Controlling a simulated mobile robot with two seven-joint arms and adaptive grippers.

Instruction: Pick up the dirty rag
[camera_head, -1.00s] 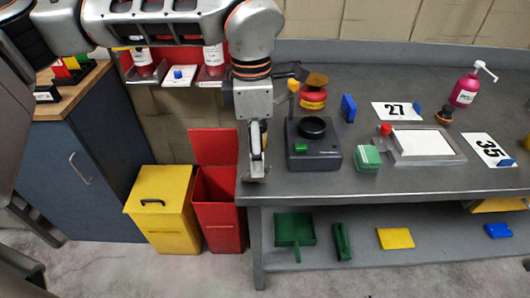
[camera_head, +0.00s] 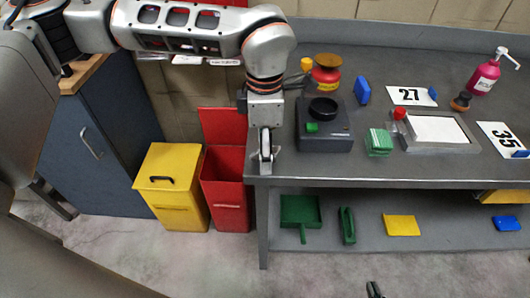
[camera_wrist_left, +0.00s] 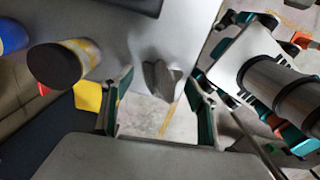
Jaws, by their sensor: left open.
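My left gripper (camera_head: 266,152), on the arm from the left, points down at the left front corner of the grey workbench (camera_head: 340,170). The left wrist view shows its two fingers (camera_wrist_left: 160,100) apart and open. A crumpled grey cloth, likely the dirty rag (camera_wrist_left: 161,80), lies between and beyond them; I cannot tell whether they touch it. In the head view the cloth is not clear beside the gripper. A small dark fingertip, which seems to be my right gripper (camera_head: 374,290), shows at the bottom edge; its jaws are unclear.
A black device (camera_head: 325,138), a green block (camera_head: 379,142) and a tray (camera_head: 438,130) stand on the bench. Yellow (camera_head: 172,190) and red (camera_head: 228,195) bins stand left of it. A green dustpan (camera_head: 300,210) lies on the shelf. The floor in front is clear.

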